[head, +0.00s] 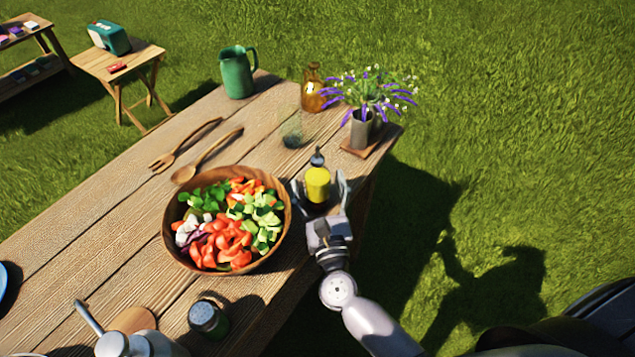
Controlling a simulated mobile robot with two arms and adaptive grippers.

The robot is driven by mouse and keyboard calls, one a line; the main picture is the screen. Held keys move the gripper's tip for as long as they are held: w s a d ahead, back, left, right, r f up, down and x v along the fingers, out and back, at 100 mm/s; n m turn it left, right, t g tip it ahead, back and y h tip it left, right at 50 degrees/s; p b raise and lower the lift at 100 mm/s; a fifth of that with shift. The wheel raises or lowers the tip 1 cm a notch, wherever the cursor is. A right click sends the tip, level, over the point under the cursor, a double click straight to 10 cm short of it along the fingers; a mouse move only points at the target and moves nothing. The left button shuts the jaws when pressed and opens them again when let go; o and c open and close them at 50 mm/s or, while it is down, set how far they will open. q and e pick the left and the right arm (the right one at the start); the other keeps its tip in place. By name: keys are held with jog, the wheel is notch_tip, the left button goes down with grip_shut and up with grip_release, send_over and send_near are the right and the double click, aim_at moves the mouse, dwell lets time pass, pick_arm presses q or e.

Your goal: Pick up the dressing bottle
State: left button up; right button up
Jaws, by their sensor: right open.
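The dressing bottle (318,184), with yellow contents and a dark stopper, stands upright on the wooden table near its right edge, just right of the salad bowl. My right gripper (320,188) is open, with one finger on each side of the bottle. Whether the fingers touch the bottle cannot be told.
A wooden salad bowl (170,232) is close to the left of my right gripper. Beyond stand a clear glass (291,130), an amber bottle (312,92), a flower vase (361,130) and a green pitcher (237,74). Wooden servers (208,156) lie behind the bowl. A dark-lidded jar (207,318) stands in front.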

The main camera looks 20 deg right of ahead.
jog(key=shift+w+d, duration=0.1)
jog(key=shift+w, duration=0.4)
jog(key=shift+r, duration=0.1)
jog(key=c, duration=1.5)
jog(key=shift+c, duration=0.2)
jog(key=shift+r, duration=0.1)
